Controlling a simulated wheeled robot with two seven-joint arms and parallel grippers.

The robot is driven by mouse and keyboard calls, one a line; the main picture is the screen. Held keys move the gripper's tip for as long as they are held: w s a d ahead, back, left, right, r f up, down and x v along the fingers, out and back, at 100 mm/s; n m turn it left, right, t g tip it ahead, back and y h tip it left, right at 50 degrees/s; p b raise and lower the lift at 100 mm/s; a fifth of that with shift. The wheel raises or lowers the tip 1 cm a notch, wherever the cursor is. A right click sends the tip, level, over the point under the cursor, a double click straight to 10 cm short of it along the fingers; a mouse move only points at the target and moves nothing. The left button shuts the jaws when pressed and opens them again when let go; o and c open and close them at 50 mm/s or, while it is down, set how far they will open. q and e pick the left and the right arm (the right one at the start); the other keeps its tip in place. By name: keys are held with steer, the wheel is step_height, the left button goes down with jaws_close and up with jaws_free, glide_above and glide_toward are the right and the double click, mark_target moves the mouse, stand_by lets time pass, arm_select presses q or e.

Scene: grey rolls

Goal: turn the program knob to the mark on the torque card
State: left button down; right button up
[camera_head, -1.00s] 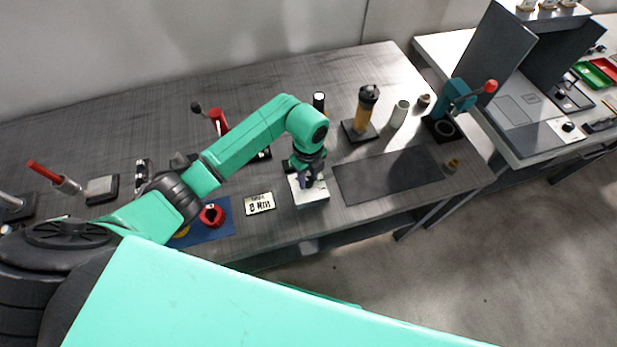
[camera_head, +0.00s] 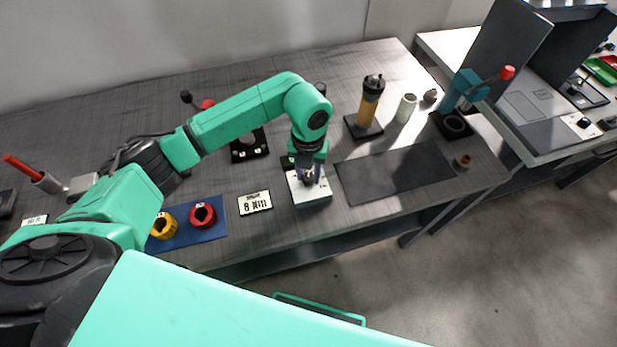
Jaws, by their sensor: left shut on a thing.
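The torque card (camera_head: 255,202) lies on the dark workbench with its face up and reads "8 Nm". Just right of it is a small white-topped box (camera_head: 316,191), the program unit, near the bench's front edge. My left gripper (camera_head: 309,180) points down onto the top of this box and is shut on the program knob. The knob itself is hidden by the fingers, so I cannot read its pointer or the scale marks. My right gripper is not in view.
A dark mat (camera_head: 395,174) is clear to the right. An amber cylinder (camera_head: 369,104) and a teal press (camera_head: 462,92) stand behind it.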

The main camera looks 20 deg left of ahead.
arm_select(q)
steer(key=m+b, duration=0.4)
steer(key=m, duration=0.1)
steer(key=shift+w+f+b, duration=0.1)
steer(key=shift+f+b, duration=0.05)
steer(key=shift+b, duration=0.25)
steer(key=m+b, duration=0.4)
steer(key=m, duration=0.2)
steer(key=m+b, duration=0.3)
steer(key=m, duration=0.2)
steer(key=m+b, duration=0.1)
steer(key=m, duration=0.1)
steer(key=m+b, duration=0.1)
steer(key=shift+r+m, duration=0.3)
steer(key=c, duration=0.5)
jaws_free()
